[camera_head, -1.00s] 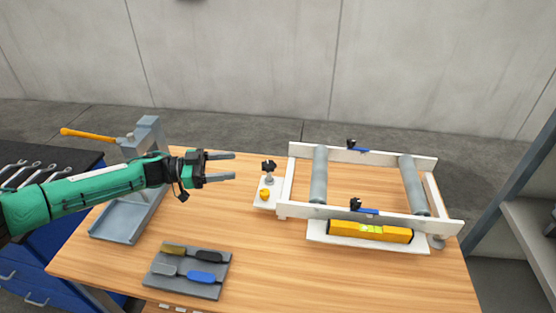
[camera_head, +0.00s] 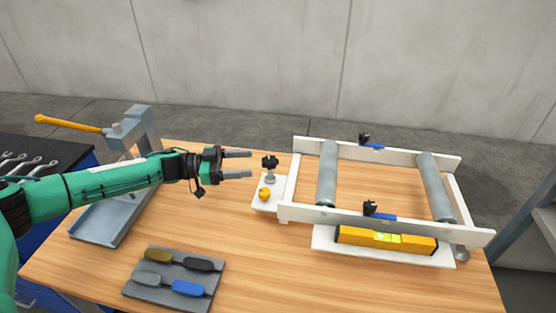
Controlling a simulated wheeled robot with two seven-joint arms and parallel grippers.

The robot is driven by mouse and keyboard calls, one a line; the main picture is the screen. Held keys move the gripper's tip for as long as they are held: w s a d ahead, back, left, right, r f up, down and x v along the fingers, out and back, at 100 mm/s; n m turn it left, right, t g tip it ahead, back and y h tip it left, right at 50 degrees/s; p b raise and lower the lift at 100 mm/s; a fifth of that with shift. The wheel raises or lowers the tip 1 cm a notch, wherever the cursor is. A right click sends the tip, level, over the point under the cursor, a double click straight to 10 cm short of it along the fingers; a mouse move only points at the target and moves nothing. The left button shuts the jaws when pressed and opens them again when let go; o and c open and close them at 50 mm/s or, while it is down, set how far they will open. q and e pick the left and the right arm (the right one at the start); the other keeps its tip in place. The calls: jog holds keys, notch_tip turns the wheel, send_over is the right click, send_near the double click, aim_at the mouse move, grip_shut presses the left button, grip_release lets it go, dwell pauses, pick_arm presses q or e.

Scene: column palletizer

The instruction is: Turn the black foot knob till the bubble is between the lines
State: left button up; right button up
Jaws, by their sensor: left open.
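The black foot knob (camera_head: 270,162) stands on a short grey post on a white plate (camera_head: 265,206) at the left end of the white roller frame (camera_head: 387,216). My left gripper (camera_head: 238,164) is open and empty, its fingers pointing right toward the knob with a small gap left of it. The yellow spirit level (camera_head: 362,238) lies along the front of the frame on a white ledge. Its green vial (camera_head: 381,237) shows, but the bubble is too small to place between the lines. My right gripper is not in view.
A yellow knob (camera_head: 264,194) sits on the plate just in front of the black knob. Two black clamp knobs with blue parts (camera_head: 378,213) (camera_head: 367,142) sit on the rails.

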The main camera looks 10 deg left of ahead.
aim_at(275, 159)
pick_arm(q)
jog(key=p+x, duration=0.1)
jog(key=x, duration=0.8)
jog(key=shift+w+p, duration=0.15)
jog(key=shift+p, duration=0.2)
jog(key=shift+w+d, duration=0.1)
jog(key=shift+d, duration=0.3)
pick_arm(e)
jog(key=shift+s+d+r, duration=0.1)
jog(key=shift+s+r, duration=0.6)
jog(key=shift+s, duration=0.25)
pick_arm(q)
jog(key=shift+c, duration=0.2)
jog(key=c, duration=0.9)
jog(key=shift+c, duration=0.2)
